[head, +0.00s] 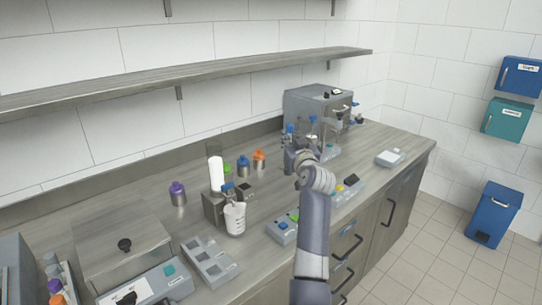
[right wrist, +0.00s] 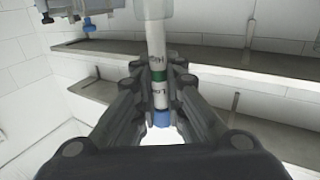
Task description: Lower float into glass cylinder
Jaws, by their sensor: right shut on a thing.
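The float shows in the right wrist view as a white rod (right wrist: 156,40) with printed markings, a dark green band and a blue end. My right gripper (right wrist: 160,85) is shut on it, with a finger on each side. In the head view my right gripper (head: 298,158) is above the counter, in front of the grey machine. A clear upright glass shape (head: 328,138), perhaps the glass cylinder, stands just beyond it, partly hidden. I cannot tell whether the float is over its opening. My left gripper does not show.
A grey machine (head: 305,100) stands at the back of the counter. A white cup (head: 235,218) stands by a small dispenser, with several colour-capped bottles behind. Low button boxes (head: 282,229) lie near the front edge. A shelf (head: 180,80) runs along the wall. The counter's right end is mostly clear.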

